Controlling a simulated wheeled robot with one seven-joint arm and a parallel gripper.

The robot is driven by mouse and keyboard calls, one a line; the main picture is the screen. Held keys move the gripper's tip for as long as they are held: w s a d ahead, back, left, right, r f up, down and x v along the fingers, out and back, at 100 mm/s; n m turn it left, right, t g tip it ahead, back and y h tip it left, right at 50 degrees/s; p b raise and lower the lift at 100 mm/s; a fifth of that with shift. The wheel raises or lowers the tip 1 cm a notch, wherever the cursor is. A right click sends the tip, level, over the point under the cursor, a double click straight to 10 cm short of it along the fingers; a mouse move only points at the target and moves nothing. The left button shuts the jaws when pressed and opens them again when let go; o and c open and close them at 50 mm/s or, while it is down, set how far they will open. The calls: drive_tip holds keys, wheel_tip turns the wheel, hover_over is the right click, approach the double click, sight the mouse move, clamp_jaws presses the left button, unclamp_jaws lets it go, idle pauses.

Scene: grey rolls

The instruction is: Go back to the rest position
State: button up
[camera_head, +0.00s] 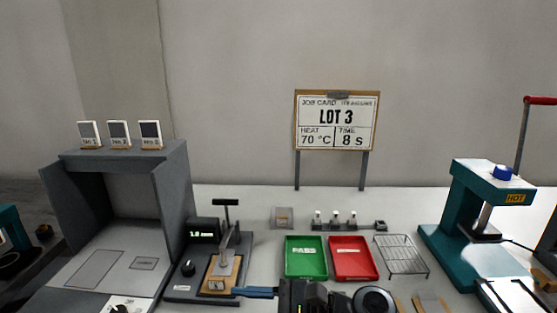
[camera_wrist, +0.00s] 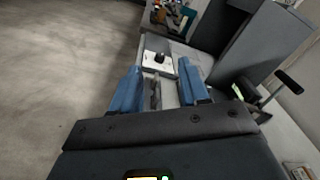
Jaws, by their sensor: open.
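My gripper (camera_head: 240,292) reaches in from the bottom edge of the head view, with a blue finger pointing left just in front of the dark test device (camera_head: 188,290). The wrist view shows both blue fingers of my gripper (camera_wrist: 160,70) spread apart, with no held object visible between them. Beyond the fingers in that view lies a white panel with a black knob (camera_wrist: 159,58). Much of my arm is outside the head view. No marker of a rest position shows.
A grey open booth (camera_head: 172,200) stands at the left. A green tray (camera_head: 306,273), a red tray (camera_head: 354,274) and a wire rack (camera_head: 401,255) sit mid-bench. A teal press marked HOT (camera_head: 463,200) stands at the right. A job card (camera_head: 337,120) stands behind.

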drive_tip(key=s+d+f+t+h, duration=0.3)
drive_tip(key=d+f, duration=0.1)
drive_tip(key=f, duration=0.3)
drive_tip(key=s+d+f+t+h, duration=0.2)
drive_tip(key=s+d+f, duration=0.2)
drive_tip(key=f, duration=0.3)
drive_tip(key=s+d+f+n+t+h, duration=0.35)
drive_tip(key=s+d+h, duration=0.45)
drive_tip(key=s+d, duration=0.65)
drive_tip(key=s+d+r+n+t+h, duration=0.2)
drive_tip(key=s+r+n, duration=0.2)
drive_tip(key=s+r, duration=0.4)
drive_tip(key=s+d+r+n+t+h, duration=0.2)
drive_tip(key=s+r+n, duration=0.3)
drive_tip(key=s+r, duration=0.3)
wheel_tip(320, 180, up, 2)
drive_tip(key=shift+s+d+r+t+h, duration=0.2)
drive_tip(key=shift+t+h, duration=0.1)
drive_tip(key=shift+t, duration=0.15)
